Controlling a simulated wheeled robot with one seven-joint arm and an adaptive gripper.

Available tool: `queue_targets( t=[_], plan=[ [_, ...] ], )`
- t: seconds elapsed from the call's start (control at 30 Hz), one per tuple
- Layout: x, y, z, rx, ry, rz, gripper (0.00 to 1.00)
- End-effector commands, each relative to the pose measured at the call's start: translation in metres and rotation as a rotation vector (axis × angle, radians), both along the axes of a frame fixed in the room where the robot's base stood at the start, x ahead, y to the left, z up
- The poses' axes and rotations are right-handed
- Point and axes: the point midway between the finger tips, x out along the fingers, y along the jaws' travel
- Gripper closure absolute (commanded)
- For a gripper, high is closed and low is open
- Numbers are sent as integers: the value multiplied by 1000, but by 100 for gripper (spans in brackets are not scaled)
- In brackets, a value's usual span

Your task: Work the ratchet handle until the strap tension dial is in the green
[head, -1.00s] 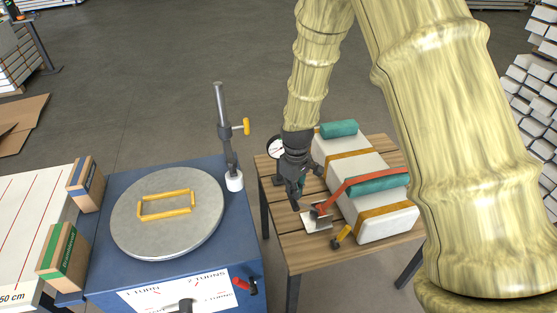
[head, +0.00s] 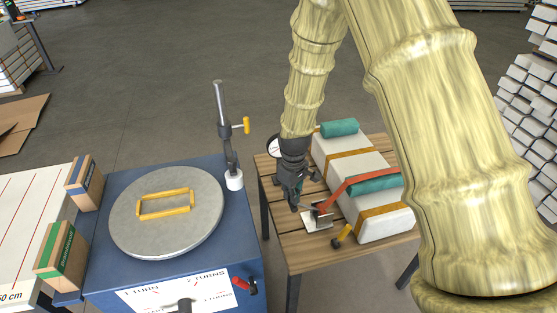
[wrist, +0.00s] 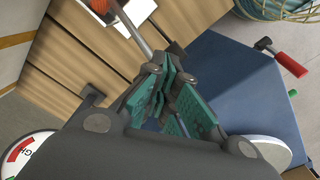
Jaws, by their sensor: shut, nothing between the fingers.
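The ratchet (head: 322,216), with a red-orange strap (head: 350,184) running from it over a pale bundle, is on a white plate (head: 313,224) on the slatted wooden table. My gripper (head: 294,204) is shut and empty, low over the table just left of the ratchet. In the wrist view, the grey rod of the ratchet handle (wrist: 133,32) runs down to beside my teal-padded fingertips (wrist: 166,78); I cannot tell whether they touch. The tension dial (head: 272,147) is partly hidden behind my gripper. The wrist view cuts it off (wrist: 30,155), showing a red band; its needle is not readable.
The strapped bundle (head: 385,228) fills the table's right side. A small yellow-handled lever (head: 342,236) is near the front. To the left stands a blue turntable bench (head: 240,210) with an upright post (head: 222,115) and a red-handled crank (head: 241,283).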

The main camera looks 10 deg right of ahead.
Motion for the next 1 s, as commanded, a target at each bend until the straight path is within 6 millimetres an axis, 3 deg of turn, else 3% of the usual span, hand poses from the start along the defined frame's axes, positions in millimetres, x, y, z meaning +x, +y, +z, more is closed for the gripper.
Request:
queue_targets(
  t=[1.0],
  plan=[
    [-1,12,-54,-1,1,0,100]
  ],
)
